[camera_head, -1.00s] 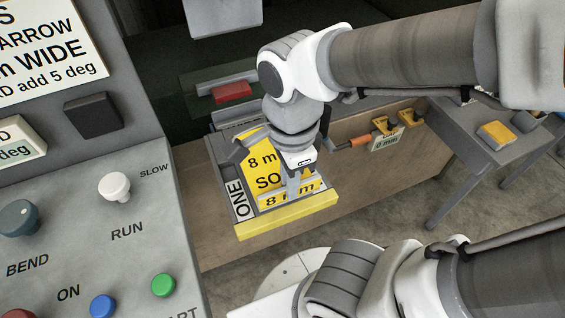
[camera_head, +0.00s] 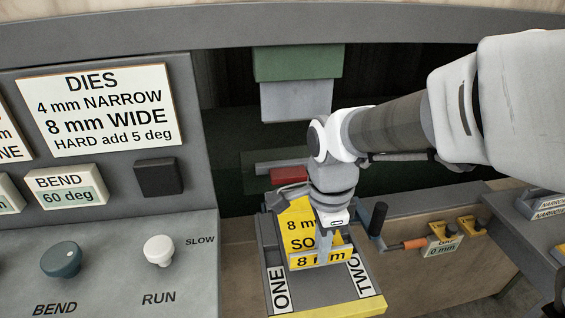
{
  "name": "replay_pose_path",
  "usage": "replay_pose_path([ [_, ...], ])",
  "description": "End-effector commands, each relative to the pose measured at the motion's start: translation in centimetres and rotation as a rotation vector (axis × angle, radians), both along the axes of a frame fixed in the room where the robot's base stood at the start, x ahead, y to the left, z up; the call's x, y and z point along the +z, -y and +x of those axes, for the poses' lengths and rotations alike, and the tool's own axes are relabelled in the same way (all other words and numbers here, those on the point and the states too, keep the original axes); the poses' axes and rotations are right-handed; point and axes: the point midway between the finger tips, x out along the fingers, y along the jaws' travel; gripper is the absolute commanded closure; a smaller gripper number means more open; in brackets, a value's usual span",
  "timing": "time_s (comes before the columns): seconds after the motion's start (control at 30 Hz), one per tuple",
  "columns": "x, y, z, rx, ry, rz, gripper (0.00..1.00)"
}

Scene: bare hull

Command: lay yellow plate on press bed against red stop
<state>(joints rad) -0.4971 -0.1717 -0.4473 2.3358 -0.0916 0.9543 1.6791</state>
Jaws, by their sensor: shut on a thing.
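The yellow plate (camera_head: 296,217), marked "8 m" and "SO", lies within a grey bed (camera_head: 271,258) with ONE and TWO labels and a yellow front edge. My gripper (camera_head: 322,246) points down at the plate's right side and is shut on it. Its fingers and wrist hide part of the lettering. A yellow strip (camera_head: 305,261) marked "8 mm" shows at the plate's near end. The red stop (camera_head: 289,175) is behind the plate, on a grey bar. I cannot tell whether plate and stop touch; my wrist covers part of that area.
A grey punch (camera_head: 296,101) hangs below a green block (camera_head: 297,63) above the stop. A dark upright handle (camera_head: 377,219) stands close right of my gripper. A 0 mm gauge (camera_head: 442,247) is farther right. The control panel (camera_head: 110,265) fills the left.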

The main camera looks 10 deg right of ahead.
Motion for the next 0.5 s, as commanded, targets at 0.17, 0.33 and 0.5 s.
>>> replay_pose_path([
  [0.17,-0.3,0.0,1.8,-0.001,0.003,-0.001,1.0],
  [0.33,-0.5,0.0,3.4,-0.002,0.003,0.0,1.0],
  [0.5,-0.7,0.0,5.0,-0.001,0.003,0.0,1.0],
])
